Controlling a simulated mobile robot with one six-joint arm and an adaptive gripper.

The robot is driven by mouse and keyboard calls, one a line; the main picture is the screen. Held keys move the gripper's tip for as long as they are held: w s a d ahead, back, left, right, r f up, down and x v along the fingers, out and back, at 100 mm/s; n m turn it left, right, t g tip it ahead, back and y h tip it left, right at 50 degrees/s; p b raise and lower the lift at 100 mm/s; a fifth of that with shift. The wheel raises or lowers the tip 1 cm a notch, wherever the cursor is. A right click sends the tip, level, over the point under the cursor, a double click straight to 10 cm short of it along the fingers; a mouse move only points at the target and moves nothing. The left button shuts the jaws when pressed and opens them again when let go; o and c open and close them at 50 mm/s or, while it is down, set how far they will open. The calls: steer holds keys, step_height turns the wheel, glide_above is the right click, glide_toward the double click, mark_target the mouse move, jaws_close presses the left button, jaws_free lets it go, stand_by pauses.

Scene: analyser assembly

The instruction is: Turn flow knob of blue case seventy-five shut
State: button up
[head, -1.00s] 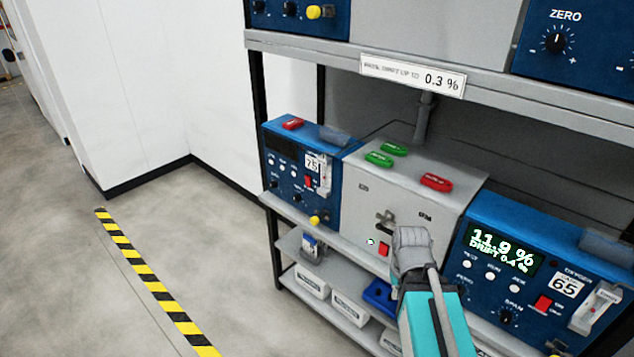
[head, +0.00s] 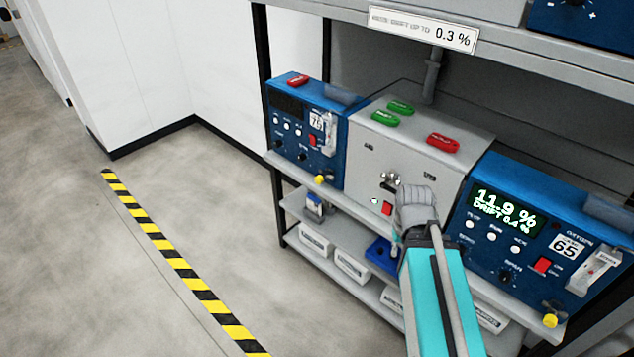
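The blue case (head: 284,124) at the left end of the shelf has a white number label (head: 317,121) that is small and blurred but seems to read 75. Its display is dark. A yellow knob (head: 319,179) sits at its lower right corner; I take this as the flow knob, and its turn position is too small to tell. My gripper (head: 390,181) is in front of the grey box, right of the yellow knob and apart from it.
The grey box (head: 408,150) carries green and red tags. A blue case (head: 516,222) labelled 65 stands right, its display reading 11.9 % and drift 0.4 %. Bins (head: 351,264) sit on the lower shelf. Floor left of the striped tape (head: 170,252) is clear.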

steer(key=shift+o, duration=1)
steer(key=shift+w+f, duration=0.3)
steer(key=shift+f, duration=0.05)
steer(key=o, duration=0.4)
steer(key=shift+w+a+f+n+h+b, duration=0.25)
steer(key=shift+w+f+n+h+b, duration=0.45)
steer(key=shift+w+f+n+b, duration=0.4)
steer(key=n+t+h+b, duration=1)
steer(key=n+t+b, duration=0.4)
steer(key=n+b, duration=1.1)
glide_toward(317, 181)
steer(key=p+v, duration=0.1)
steer(key=v, duration=0.2)
steer(key=shift+s+r+n, duration=0.1)
steer(key=shift+s+n, duration=0.05)
steer(key=shift+n, duration=0.15)
steer(key=shift+d, duration=0.1)
steer(key=x, duration=1.3)
steer(key=shift+w, duration=0.4)
